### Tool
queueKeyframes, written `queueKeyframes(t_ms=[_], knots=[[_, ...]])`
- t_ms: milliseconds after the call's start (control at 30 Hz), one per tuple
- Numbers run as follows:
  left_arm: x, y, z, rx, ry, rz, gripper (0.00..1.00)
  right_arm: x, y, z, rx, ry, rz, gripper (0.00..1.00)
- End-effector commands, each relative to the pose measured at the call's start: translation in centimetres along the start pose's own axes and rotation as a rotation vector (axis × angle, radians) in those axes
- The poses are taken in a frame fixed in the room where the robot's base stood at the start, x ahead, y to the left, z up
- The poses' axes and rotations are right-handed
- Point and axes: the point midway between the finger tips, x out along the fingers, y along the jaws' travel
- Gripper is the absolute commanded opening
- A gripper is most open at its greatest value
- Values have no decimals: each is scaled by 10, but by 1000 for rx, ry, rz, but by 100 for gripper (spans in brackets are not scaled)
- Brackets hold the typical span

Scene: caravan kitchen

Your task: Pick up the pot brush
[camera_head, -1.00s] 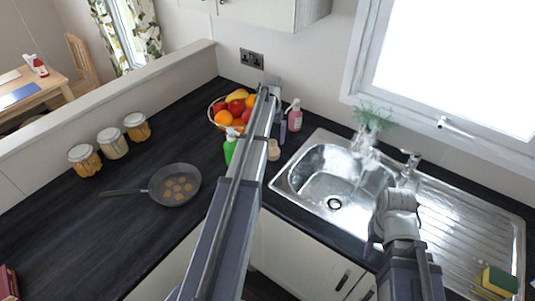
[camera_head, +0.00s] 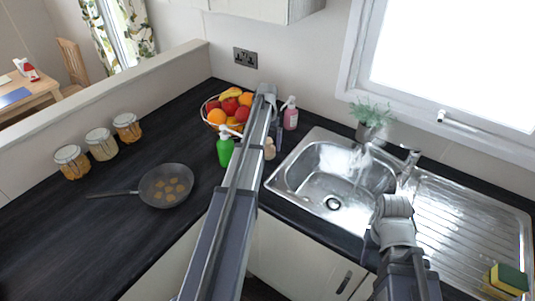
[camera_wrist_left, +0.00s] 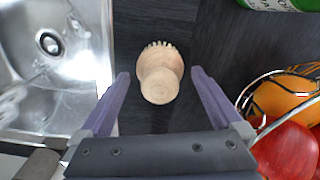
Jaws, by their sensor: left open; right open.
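The pot brush (camera_head: 270,149) is small, pale and wooden, and stands on the dark worktop between the green bottle and the sink. Part of it is hidden by my left arm in the head view. In the left wrist view the brush (camera_wrist_left: 160,75) shows its round knob toward the camera and bristles at its far edge. My left gripper (camera_wrist_left: 160,82) is open and empty. Its two purple fingers lie on either side of the brush in that view, with gaps on both sides. My right arm hangs over the sink's front edge; its gripper fingers do not show.
A green pump bottle (camera_head: 225,150), a fruit basket (camera_head: 211,126) and a pink bottle (camera_head: 290,114) stand close around the brush. The metal sink (camera_head: 290,185) lies to its right. A pan (camera_head: 178,198) and jars (camera_head: 101,144) are at left. The front-left worktop is clear.

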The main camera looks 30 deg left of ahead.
Motion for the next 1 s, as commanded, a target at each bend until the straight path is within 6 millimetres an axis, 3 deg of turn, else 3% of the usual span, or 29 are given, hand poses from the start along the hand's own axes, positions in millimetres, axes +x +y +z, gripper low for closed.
queueKeyframes(t_ms=[33, 133, 467, 1000], knots=[[14, 0, -1, 0, 0, 0, 100, 14, -1, -1, 0, 0, 0, 50], [24, 0, -1, 0, 0, 0, 100, 24, -2, -1, 0, 0, 0, 50], [24, 0, 0, 0, 0, 0, 99, 24, -2, -1, 0, 0, 0, 50], [24, 0, 0, 0, 0, 0, 38, 24, -2, -1, 0, 0, 0, 50]])
